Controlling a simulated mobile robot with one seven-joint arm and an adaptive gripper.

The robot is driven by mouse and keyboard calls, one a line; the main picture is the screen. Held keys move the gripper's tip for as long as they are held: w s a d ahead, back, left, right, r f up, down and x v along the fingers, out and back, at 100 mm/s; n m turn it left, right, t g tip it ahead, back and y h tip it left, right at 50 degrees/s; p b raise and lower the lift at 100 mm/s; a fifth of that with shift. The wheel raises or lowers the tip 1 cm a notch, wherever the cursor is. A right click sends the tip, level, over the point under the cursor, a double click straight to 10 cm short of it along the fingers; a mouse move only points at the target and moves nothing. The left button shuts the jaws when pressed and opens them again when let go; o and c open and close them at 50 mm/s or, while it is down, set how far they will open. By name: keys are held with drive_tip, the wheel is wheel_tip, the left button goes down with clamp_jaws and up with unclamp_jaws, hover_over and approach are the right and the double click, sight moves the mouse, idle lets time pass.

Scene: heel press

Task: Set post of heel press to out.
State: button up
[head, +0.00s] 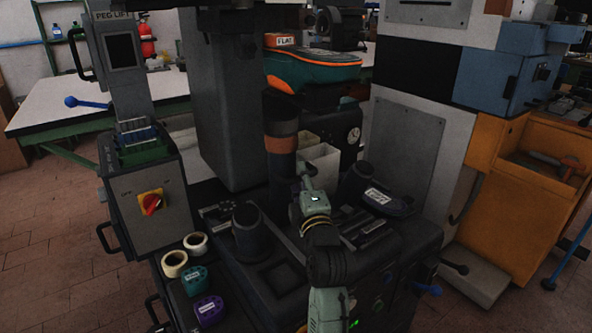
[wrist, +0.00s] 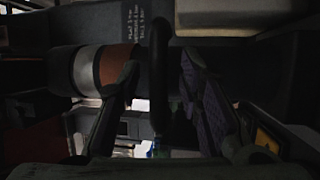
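The heel press is the dark machine in the middle of the head view, with a thick grey column (head: 225,100). A dark upright post with a brown band (head: 282,143) stands right of that column; I take it for the task's post. In the wrist view, a banded cylinder, likely the same post, lies across the left, with a brown band (wrist: 117,66) and a pale band. My gripper (head: 305,172) is beside the post's lower part. In the wrist view, its fingers (wrist: 160,75) are apart, with a dark bar (wrist: 158,50) between them and gaps on both sides. Contact is unclear.
A shoe (head: 312,70) in orange and teal sits on a support above, by a "FLAT" tag. White bins (head: 322,163) stand behind my gripper. A control box (head: 150,205) with a red knob is at left. Tape rolls (head: 174,263) and labelled pieces (head: 208,311) lie front left.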

drive_tip(key=shift+w, duration=0.1)
drive_tip(key=shift+c, duration=0.4)
clamp_jaws()
idle(0.6)
